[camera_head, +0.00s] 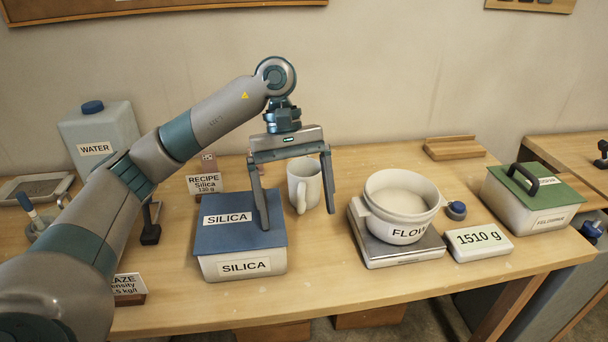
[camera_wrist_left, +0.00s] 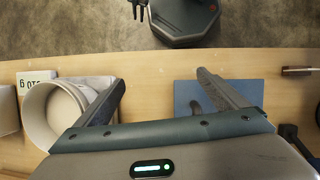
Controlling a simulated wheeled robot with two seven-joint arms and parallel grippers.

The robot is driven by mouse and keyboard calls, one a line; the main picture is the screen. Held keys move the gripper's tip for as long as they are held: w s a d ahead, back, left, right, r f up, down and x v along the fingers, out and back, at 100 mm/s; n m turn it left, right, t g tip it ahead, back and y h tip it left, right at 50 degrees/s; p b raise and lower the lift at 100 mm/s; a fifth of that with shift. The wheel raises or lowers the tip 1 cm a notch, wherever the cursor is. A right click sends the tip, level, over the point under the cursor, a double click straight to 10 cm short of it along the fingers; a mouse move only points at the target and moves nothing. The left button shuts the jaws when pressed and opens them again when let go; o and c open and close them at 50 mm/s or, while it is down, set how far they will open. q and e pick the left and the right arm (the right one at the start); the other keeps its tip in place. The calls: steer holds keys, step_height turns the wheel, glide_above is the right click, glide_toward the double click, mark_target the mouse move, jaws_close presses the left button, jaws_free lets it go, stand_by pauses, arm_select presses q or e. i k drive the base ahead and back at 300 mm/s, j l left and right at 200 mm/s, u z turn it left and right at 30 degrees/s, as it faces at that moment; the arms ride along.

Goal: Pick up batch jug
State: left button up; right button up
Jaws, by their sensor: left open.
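A white jug (camera_head: 304,184) with a handle stands upright on the wooden table, just behind the right side of the blue-lidded silica box (camera_head: 240,265). I take it to be the batch jug. My left gripper (camera_head: 298,218) is open and points down. In the head view its fingers lie on either side of the jug, with a gap on both sides. I cannot tell how far in front of the jug they are. In the left wrist view the open fingers (camera_wrist_left: 165,88) show, but I cannot make out the jug there.
A white bowl (camera_head: 402,200) sits on a scale (camera_head: 400,252) to the right, with a 1510 g display (camera_head: 479,241) beside it. A green-lidded box (camera_head: 530,200) stands further right. A water container (camera_head: 98,138) and a recipe card (camera_head: 205,184) are at the left.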

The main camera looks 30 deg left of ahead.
mark_target(304, 174)
steer(key=i+j, duration=0.65)
steer(key=i, duration=0.2)
